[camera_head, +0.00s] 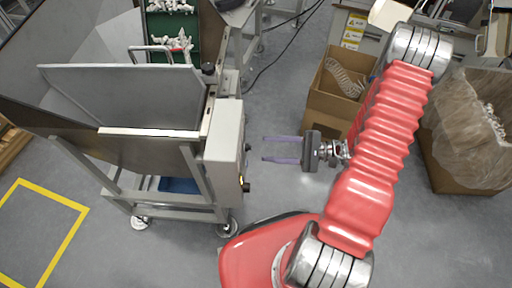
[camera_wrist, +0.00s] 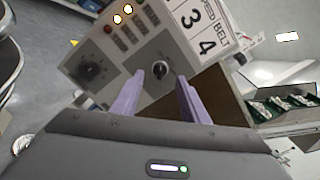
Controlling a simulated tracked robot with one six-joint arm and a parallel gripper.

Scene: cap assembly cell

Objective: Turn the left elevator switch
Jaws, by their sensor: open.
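The grey control box (camera_head: 223,140) of the elevator is on the right end of the hopper stand in the head view. Its panel (camera_wrist: 125,68) fills the upper middle of the wrist view. The panel carries two dark rotary switches: one at picture left (camera_wrist: 91,70) and one farther right (camera_wrist: 160,68). My gripper (camera_head: 264,148) is open and empty, its purple fingers pointing left at the box with a gap between. In the wrist view, the right-hand switch appears between my fingertips (camera_wrist: 160,76), beyond them. The left-hand switch lies left of both fingers.
Small lit and red buttons (camera_wrist: 118,19) and a label with 3 and 4 (camera_wrist: 197,28) are on the panel. An open cardboard box (camera_head: 335,95) and a lined carton (camera_head: 465,140) stand right of the stand. Floor is clear below my gripper.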

